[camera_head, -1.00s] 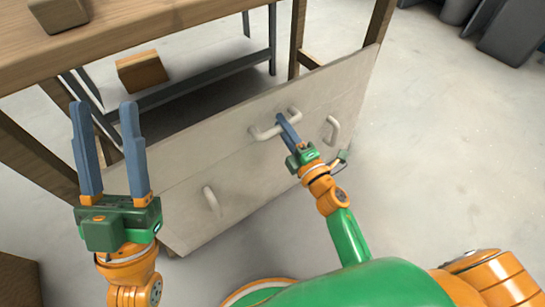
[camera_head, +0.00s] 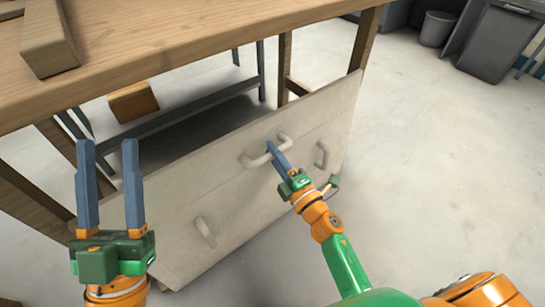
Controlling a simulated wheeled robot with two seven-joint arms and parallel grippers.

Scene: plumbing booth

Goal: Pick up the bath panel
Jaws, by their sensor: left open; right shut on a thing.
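The bath panel (camera_head: 235,207) is a large pale grey-white board standing tilted on edge in front of the wooden workbench. It has a middle handle (camera_head: 257,158) near its top edge, a left handle (camera_head: 205,232) and a right handle (camera_head: 321,154). My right gripper (camera_head: 277,152) is shut on the middle handle, its fingers covering part of it. My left gripper (camera_head: 108,150) is open and empty, fingers pointing up, in front of the panel's left end. It hides part of that end.
The wooden workbench (camera_head: 190,45) stands behind the panel, with a timber piece (camera_head: 48,38) on top. A wooden block (camera_head: 133,103) sits on a grey rack (camera_head: 190,110) beneath. Grey bins (camera_head: 497,45) stand at the back right. The floor (camera_head: 440,170) to the right is clear.

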